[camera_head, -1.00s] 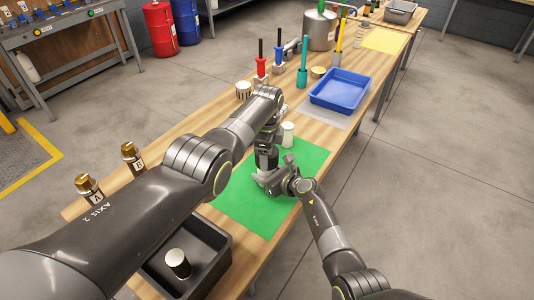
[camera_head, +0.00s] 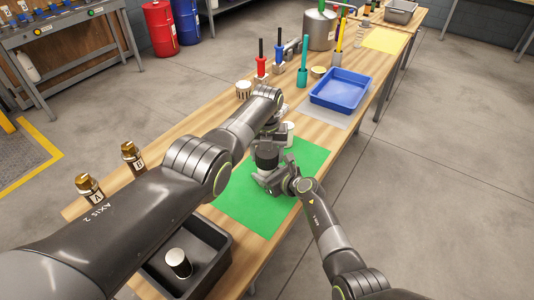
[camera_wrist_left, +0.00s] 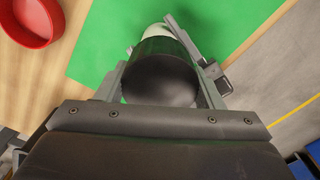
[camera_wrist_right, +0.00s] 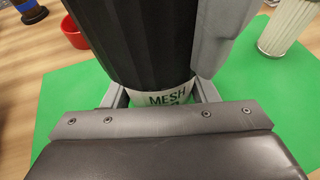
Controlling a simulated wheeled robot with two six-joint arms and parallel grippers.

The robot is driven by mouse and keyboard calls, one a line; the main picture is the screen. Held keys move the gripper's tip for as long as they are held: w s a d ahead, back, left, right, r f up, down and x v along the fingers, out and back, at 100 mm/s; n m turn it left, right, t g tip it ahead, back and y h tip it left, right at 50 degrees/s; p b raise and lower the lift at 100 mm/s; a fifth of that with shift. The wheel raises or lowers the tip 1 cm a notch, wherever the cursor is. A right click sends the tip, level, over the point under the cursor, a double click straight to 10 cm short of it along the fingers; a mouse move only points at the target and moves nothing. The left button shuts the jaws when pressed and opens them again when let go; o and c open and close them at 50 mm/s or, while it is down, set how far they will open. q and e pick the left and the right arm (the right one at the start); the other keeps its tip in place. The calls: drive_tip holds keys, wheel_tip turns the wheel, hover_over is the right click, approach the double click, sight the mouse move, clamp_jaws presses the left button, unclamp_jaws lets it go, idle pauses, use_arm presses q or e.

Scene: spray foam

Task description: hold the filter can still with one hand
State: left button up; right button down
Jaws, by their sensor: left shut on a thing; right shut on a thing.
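The filter can (camera_wrist_right: 165,97) is white with a "MESH" label and looks upright above the green mat (camera_head: 245,208). A large black ribbed cap (camera_wrist_right: 140,40) covers its upper part; the cap also shows in the head view (camera_head: 266,159). My right gripper (camera_head: 268,178) is shut around the can's lower body, with a finger on each side in the right wrist view. My left gripper (camera_wrist_left: 165,75) is shut on the black cap (camera_wrist_left: 162,72) from above. How far the cap sits down on the can is hidden.
A white pleated filter (camera_wrist_right: 290,22) stands just beyond, on the mat. A red bowl (camera_wrist_left: 30,18) is close by on the wooden table. A blue tray (camera_head: 340,92) lies farther back. A dark bin (camera_head: 215,270) with a white-topped can (camera_head: 178,262) is at the front.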

use_arm(q)
drive_tip(key=shift+w+r, duration=0.1)
drive_tip(key=o, duration=1)
drive_tip(key=shift+c, duration=0.2)
drive_tip(key=shift+r, duration=2.2)
drive_tip(key=shift+c, duration=0.2)
